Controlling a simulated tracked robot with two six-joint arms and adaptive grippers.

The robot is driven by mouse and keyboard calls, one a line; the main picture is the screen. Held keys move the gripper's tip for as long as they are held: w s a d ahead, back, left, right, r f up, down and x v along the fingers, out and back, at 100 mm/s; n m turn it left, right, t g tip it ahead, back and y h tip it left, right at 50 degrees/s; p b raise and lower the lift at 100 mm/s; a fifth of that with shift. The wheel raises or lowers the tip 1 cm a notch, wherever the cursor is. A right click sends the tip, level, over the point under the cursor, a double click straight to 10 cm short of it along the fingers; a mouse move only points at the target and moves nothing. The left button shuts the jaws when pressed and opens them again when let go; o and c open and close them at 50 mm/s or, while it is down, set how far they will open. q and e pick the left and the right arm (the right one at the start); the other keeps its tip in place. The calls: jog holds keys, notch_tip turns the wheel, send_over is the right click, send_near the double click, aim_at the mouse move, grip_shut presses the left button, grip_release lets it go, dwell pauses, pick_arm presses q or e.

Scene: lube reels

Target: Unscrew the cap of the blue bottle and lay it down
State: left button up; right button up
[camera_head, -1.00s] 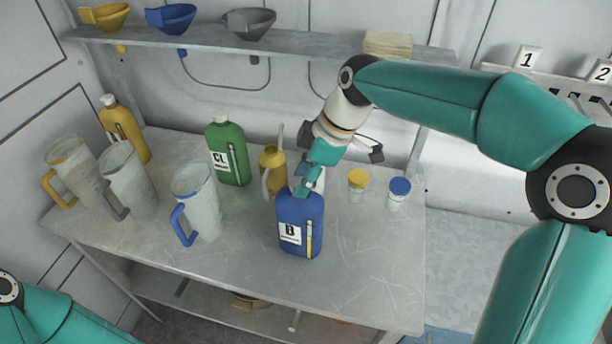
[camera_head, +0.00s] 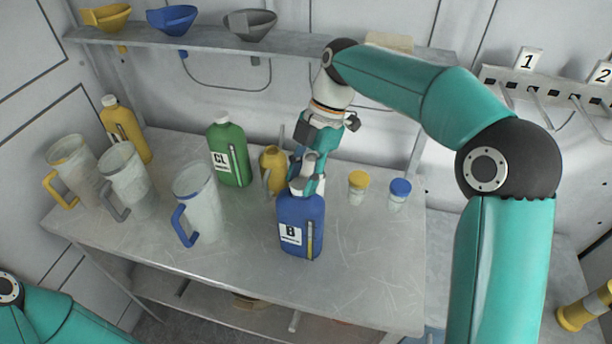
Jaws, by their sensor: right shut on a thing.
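The blue bottle (camera_head: 300,226) with a "B" label stands upright on the metal table (camera_head: 245,265), near its front right. My right gripper (camera_head: 307,187) comes down from above, with its fingers on either side of the white cap (camera_head: 300,184) at the bottle's top. It is shut on the cap, which is partly hidden by the fingers. The cap sits at the bottle's neck; I cannot tell whether it is loosened. Of my left arm (camera_head: 55,318) only a link shows at the bottom left; its gripper is out of view.
A yellow oil can (camera_head: 273,170) and a green bottle (camera_head: 229,153) stand behind the blue bottle. Three jugs, including the blue-handled one (camera_head: 198,205), stand to the left. Two small jars, yellow-lidded (camera_head: 358,188) and blue-lidded (camera_head: 398,195), stand to the right. The table's front right is clear.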

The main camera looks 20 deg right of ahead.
jog(key=shift+f+n+g, duration=0.35)
jog(key=shift+n+g, duration=0.05)
jog(key=shift+n, duration=0.4)
jog(key=n, duration=0.2)
jog(key=n+g+h, duration=0.1)
jog(key=n, duration=0.1)
jog(key=shift+w+a, duration=0.15)
jog(key=shift+w, duration=0.05)
jog(key=shift+n+g+h, duration=0.3)
jog(key=shift+n, duration=0.3)
